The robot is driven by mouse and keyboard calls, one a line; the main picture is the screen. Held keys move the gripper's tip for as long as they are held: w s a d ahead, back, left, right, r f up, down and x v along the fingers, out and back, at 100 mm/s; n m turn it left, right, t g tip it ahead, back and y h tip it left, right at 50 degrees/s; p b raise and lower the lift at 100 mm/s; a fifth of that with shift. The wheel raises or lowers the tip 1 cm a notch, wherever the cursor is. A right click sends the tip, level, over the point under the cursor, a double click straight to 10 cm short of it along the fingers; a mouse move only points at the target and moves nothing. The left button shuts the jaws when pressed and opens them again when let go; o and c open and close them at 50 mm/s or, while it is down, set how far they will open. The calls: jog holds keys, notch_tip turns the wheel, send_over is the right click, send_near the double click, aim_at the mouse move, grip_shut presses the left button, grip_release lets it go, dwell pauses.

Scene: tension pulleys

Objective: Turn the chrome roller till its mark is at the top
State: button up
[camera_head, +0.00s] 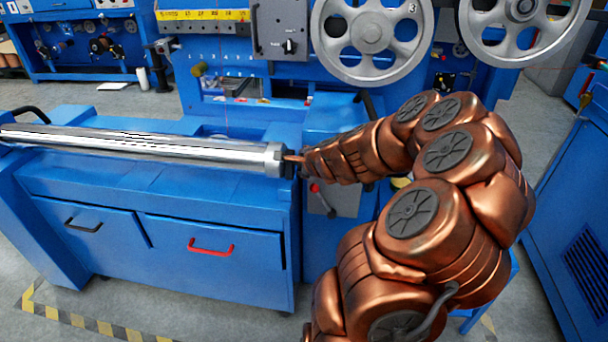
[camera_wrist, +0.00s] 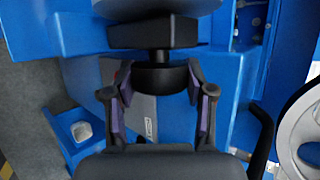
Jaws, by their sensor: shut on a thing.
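The long chrome roller (camera_head: 150,144) lies horizontally across the top of the blue machine (camera_head: 170,180), with its right end at a hex-shaped collar (camera_head: 275,160). A dark line runs along its upper side; I cannot tell whether this is the mark or a reflection. My copper arm reaches the roller's right end from the right, with my gripper (camera_head: 292,158) there. In the wrist view, my gripper (camera_wrist: 160,76) has its two purple-padded fingers on either side of a round black end piece (camera_wrist: 160,79), closed on it. A short shaft joins that piece to a black block (camera_wrist: 154,32).
Two large grey spoked wheels (camera_head: 371,28) (camera_head: 522,12) are at the upper right. Drawers with a black handle (camera_head: 84,226) and a red handle (camera_head: 211,247) are below the roller. Another blue machine (camera_head: 570,200) stands at the right. Floor with striped tape (camera_head: 75,320) is in front.

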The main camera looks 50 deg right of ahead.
jog(key=shift+a+f+n+t+h+b, duration=0.1)
jog(key=shift+f+n+t+h+b, duration=0.4)
jog(key=shift+b, duration=3.55)
jog(key=shift+t+h+b, duration=0.6)
jog(key=shift+b, duration=0.5)
jog(key=shift+r+t+h+b, duration=0.1)
jog(key=shift+t+h+b, duration=0.2)
jog(key=shift+b, duration=0.95)
jog(key=shift+r+b, duration=0.2)
jog(key=shift+b, duration=0.4)
jog(key=o, duration=1.2)
jog(key=shift+c, duration=0.2)
jog(key=shift+r, duration=0.1)
